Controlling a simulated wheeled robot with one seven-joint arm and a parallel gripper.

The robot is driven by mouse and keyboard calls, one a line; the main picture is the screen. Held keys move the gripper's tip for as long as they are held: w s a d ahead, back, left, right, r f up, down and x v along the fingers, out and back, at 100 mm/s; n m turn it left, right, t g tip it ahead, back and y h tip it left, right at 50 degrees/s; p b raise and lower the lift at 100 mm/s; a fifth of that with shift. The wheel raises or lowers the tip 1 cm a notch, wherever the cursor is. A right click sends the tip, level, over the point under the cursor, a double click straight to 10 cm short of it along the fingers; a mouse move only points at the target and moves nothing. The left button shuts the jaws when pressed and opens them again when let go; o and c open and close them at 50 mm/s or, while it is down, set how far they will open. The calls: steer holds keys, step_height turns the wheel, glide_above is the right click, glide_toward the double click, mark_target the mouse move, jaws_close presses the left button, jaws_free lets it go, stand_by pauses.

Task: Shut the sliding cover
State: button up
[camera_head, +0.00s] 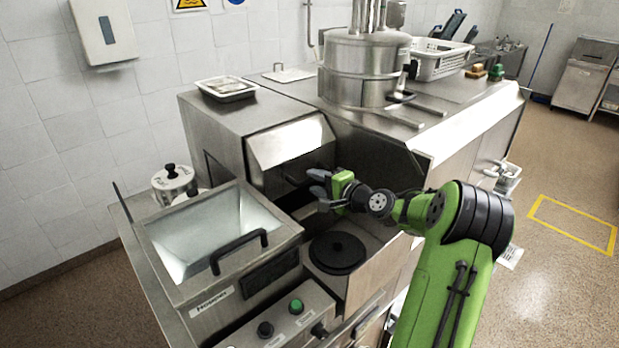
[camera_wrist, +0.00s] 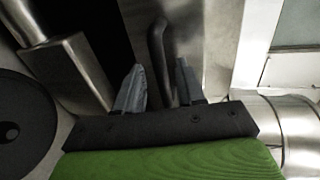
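A steel machine has a slanted, shiny front cover (camera_head: 290,143) above a dark opening, left of the round steel vessel; I take this as the sliding cover, but cannot be sure. My gripper (camera_head: 317,183) is in front of the dark area below it, with its grey fingers pointing left. In the wrist view, a dark bar handle (camera_wrist: 160,45) on a steel panel (camera_wrist: 205,35) runs between the two fingers of my gripper (camera_wrist: 160,85). The fingers stand apart, with gaps visible beside the handle. Its lower end is hidden near the gripper body.
A square hopper (camera_head: 215,230) with a black handle stands at left. A black round disc (camera_head: 337,252) lies below my gripper. The round steel vessel (camera_head: 362,70) stands behind. A control panel (camera_head: 280,318) with knobs is in front. Tiled walls enclose the left side.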

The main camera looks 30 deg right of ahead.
mark_target(312, 180)
steer(key=x, duration=0.3)
steer(key=shift+w+f, duration=0.1)
steer(key=shift+w, duration=0.1)
steer(key=shift+s, duration=0.1)
steer(key=shift+c, duration=0.3)
jaws_close()
